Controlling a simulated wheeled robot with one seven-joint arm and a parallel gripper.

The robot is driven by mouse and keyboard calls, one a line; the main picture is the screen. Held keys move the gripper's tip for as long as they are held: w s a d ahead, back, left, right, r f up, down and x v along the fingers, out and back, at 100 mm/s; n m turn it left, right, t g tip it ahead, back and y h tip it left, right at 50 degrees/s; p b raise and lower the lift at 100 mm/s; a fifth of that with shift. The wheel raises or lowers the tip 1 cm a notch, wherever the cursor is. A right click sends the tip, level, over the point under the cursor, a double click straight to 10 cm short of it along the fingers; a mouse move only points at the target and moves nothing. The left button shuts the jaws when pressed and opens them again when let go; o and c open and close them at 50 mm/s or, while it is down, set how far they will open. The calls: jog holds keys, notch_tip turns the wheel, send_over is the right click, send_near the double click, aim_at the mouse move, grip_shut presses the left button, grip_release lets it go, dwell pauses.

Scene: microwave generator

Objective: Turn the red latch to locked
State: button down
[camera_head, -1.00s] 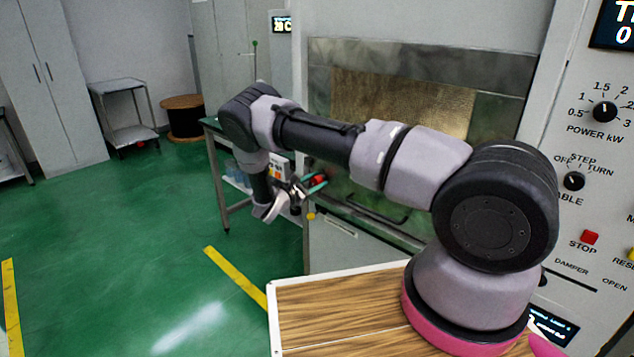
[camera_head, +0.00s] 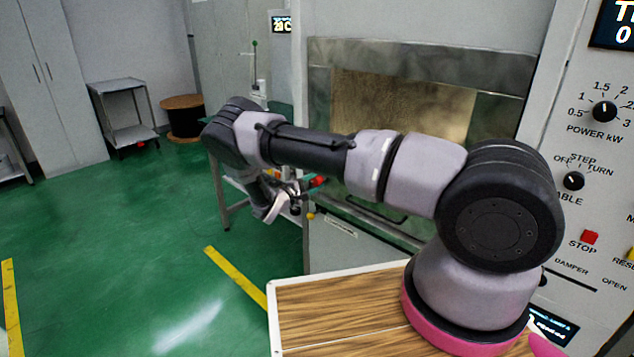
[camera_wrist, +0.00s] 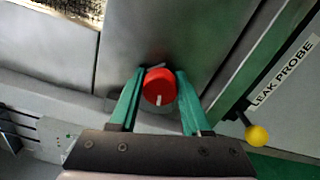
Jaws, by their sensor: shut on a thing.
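The red latch (camera_wrist: 159,87) is a round red knob with a short white mark, on the grey metal front of the microwave cabinet. In the wrist view the mark points down the picture. My gripper (camera_wrist: 160,92) has its two green fingers on either side of the knob, shut on it. In the head view the red latch (camera_head: 318,181) is a small red spot beside my gripper (camera_head: 302,188), partly hidden by my arm and hand. No label for the locked position can be read.
A yellow ball-ended lever (camera_wrist: 257,136) sits near the LEAK PROBE label (camera_wrist: 284,76), right of my fingers in the wrist view. The oven window (camera_head: 400,100) is behind my arm. A control panel (camera_head: 590,180) stands at right. Green floor (camera_head: 130,240) is open at left.

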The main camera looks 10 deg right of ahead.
jog(key=m, duration=0.4)
jog(key=shift+f+m, duration=0.15)
jog(key=shift+m, duration=2.05)
jog(key=shift+c, duration=1.8)
grip_release()
jog(key=v, duration=1)
jog(key=shift+s+a, duration=0.25)
jog(key=shift+a, duration=0.05)
